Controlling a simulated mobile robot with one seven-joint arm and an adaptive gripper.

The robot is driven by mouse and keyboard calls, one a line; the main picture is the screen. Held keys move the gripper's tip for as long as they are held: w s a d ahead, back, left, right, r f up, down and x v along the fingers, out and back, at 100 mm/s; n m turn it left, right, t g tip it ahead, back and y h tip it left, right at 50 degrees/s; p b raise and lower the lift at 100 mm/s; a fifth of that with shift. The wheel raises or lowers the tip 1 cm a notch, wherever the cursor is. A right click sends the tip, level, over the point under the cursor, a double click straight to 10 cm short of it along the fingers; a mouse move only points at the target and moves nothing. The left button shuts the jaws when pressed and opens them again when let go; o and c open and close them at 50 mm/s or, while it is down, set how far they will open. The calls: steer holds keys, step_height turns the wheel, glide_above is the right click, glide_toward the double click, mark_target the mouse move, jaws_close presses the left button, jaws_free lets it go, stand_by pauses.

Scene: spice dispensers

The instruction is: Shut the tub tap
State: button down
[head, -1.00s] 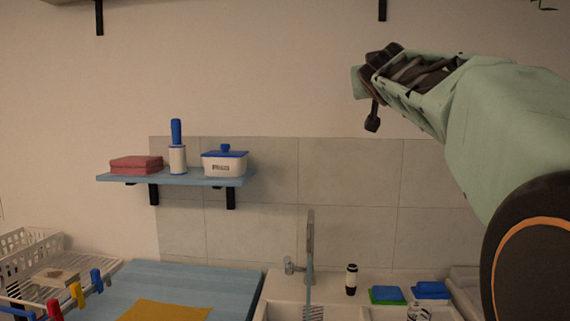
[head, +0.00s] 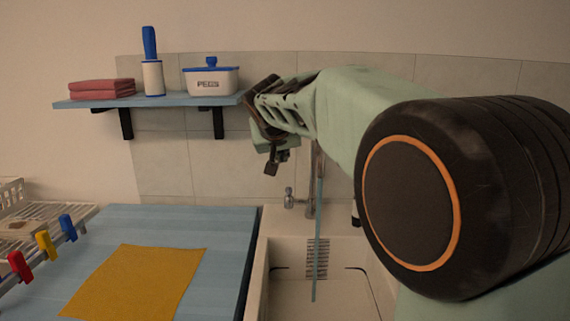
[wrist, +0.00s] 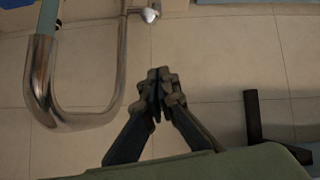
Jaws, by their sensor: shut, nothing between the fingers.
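The metal tap stands at the back of the sink, its neck (head: 312,195) partly hidden behind my arm in the head view. Its small side handle (head: 289,198) is left of the neck. A thin blue-green stream of water (head: 318,240) runs from the spout into the basin. In the wrist view the tap's curved pipe (wrist: 80,122) is at the left, with the handle (wrist: 149,15) at the top and the stream (wrist: 47,18) at top left. My gripper (head: 276,165) is shut and empty, in the air above the handle and apart from it; it also shows in the wrist view (wrist: 158,100).
A blue shelf (head: 150,101) left of my gripper holds red cloths (head: 101,88), a blue-handled roller (head: 152,65) and a white lidded box (head: 210,78). Its black bracket (wrist: 253,118) is near my fingers in the wrist view. A blue counter (head: 220,225) carries a yellow cloth (head: 138,280).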

glide_above(289, 191)
steer(key=w+a, duration=0.1)
steer(key=w, duration=0.2)
steer(key=f, duration=0.5)
steer(key=shift+a+f, duration=0.15)
steer(key=shift+a, duration=0.05)
steer(key=shift+s+d+f+b, duration=0.1)
steer(key=shift+s+f+b, duration=0.15)
steer(key=shift+f, duration=0.3)
steer(key=shift+s+d+f+b, duration=0.15)
steer(key=shift+s+f, duration=0.2)
steer(key=shift+f, duration=0.2)
steer(key=shift+s+d+f, duration=0.1)
steer(key=shift+s+f, duration=0.2)
steer(key=shift+f, duration=0.25)
steer(key=shift+f+b, duration=0.2)
steer(key=shift+b, duration=0.4)
